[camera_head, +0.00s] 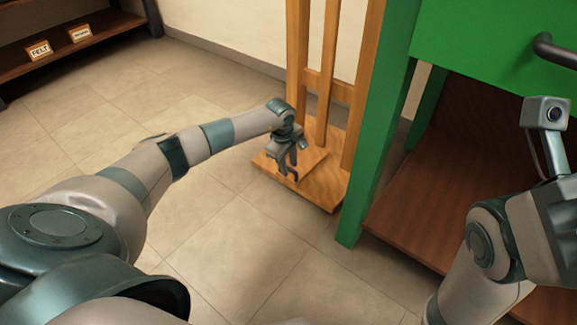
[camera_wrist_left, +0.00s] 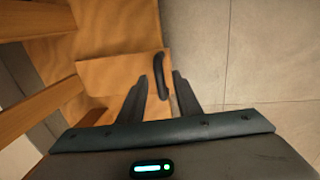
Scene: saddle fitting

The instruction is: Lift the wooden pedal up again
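The wooden pedal (camera_head: 311,159) is a flat board low at the foot of the tall wooden stand (camera_head: 325,85). It also shows in the left wrist view (camera_wrist_left: 115,72). A dark curved handle (camera_wrist_left: 160,75) sits at the pedal's free edge. My left gripper (camera_head: 290,175) points down over that edge. Its two fingers (camera_wrist_left: 160,78) are apart, one on each side of the handle, with visible gaps, so it grips nothing. How far the pedal stands above the base is hard to tell. My right arm is at the right edge; its fingers are out of view.
The stand's wooden base (camera_head: 322,195) lies on the tiled floor. A green cabinet or bench (camera_head: 375,145) with a brown lower shelf (camera_head: 430,215) stands close on the right. A shelf with labels (camera_head: 75,40) is far left. The floor (camera_head: 235,240) in front is clear.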

